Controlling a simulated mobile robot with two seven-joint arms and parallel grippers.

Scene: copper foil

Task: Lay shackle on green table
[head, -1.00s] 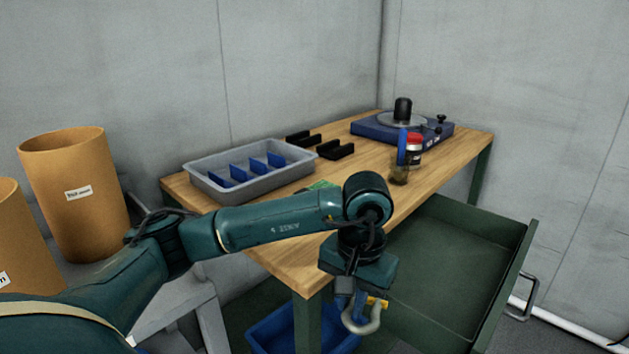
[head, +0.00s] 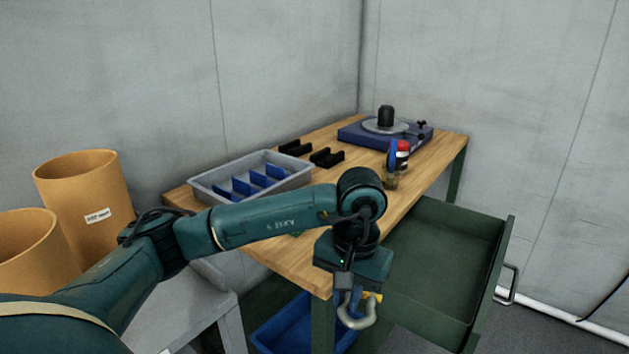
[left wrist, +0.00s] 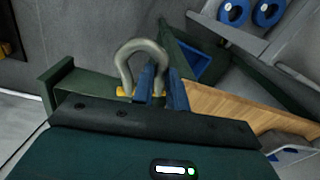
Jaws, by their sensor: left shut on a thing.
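The shackle (head: 359,316) is a grey metal U with a yellow pin. My left gripper (head: 350,298) is shut on it, with the bow hanging below the blue fingers. In the left wrist view the shackle (left wrist: 140,56) sticks out past the fingers (left wrist: 161,88). The table with green legs has a wooden top (head: 287,258). In the head view the gripper and shackle show in front of the table's near corner and beside its open drawer, seemingly clear of the top. My left arm hides part of the top. My right gripper is out of view.
On the table are a grey divided tray (head: 207,193), black holders (head: 327,158), a blue turntable device (head: 360,134) and a jar (head: 391,181) with a blue item. The green drawer (head: 450,245) stands open. A blue bin (head: 285,330) sits below. Wood is bare near the front.

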